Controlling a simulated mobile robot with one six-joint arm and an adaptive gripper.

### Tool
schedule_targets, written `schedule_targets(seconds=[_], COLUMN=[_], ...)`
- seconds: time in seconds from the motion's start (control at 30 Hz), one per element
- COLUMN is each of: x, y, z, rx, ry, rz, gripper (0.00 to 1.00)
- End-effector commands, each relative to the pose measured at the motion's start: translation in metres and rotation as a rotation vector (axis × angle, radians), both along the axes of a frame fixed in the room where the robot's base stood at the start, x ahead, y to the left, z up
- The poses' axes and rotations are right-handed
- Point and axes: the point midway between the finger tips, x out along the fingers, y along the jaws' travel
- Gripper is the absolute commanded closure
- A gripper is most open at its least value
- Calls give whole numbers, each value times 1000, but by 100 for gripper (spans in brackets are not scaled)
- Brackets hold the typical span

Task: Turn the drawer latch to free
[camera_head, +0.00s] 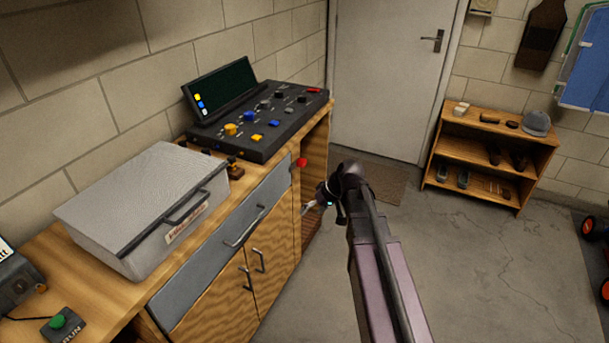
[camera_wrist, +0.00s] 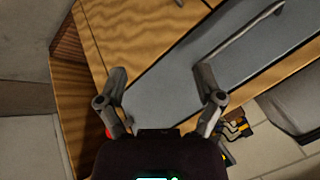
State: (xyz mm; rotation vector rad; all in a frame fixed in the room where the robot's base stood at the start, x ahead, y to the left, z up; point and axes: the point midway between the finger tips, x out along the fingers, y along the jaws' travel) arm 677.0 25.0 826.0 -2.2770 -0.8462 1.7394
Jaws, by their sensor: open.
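The grey drawer front (camera_head: 215,250) with its bar handle (camera_head: 245,228) is set in the wooden bench, above two cabinet doors. A small red part (camera_head: 301,162) shows near the drawer's right end; it may be the latch, but its turn position is too small to tell. In the wrist view a bit of red (camera_wrist: 108,134) shows partly hidden behind the left finger. My gripper (camera_head: 312,206) is open and empty, in front of the bench's right end. In the wrist view its fingers (camera_wrist: 162,78) are spread before the grey drawer front (camera_wrist: 150,95), with the handle (camera_wrist: 240,32) beyond.
A grey lidded case (camera_head: 140,205) and a black control panel (camera_head: 262,118) with a screen stand on the bench top. The bench has an open bay at its right end. A wooden shelf (camera_head: 490,150) stands against the back wall. The floor at right is largely clear.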

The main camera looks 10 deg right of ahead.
Motion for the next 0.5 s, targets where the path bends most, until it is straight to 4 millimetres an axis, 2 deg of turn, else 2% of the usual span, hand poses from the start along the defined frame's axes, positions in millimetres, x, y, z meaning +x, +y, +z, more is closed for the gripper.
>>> schedule_targets(seconds=[0.03,0.27,0.5], x=[18,72,128], y=[-4,-14,-38], z=[-16,-34,-46], rx=[38,206,357], ry=[-32,-202,-410], rz=[12,69,96], gripper=[14,14,14])
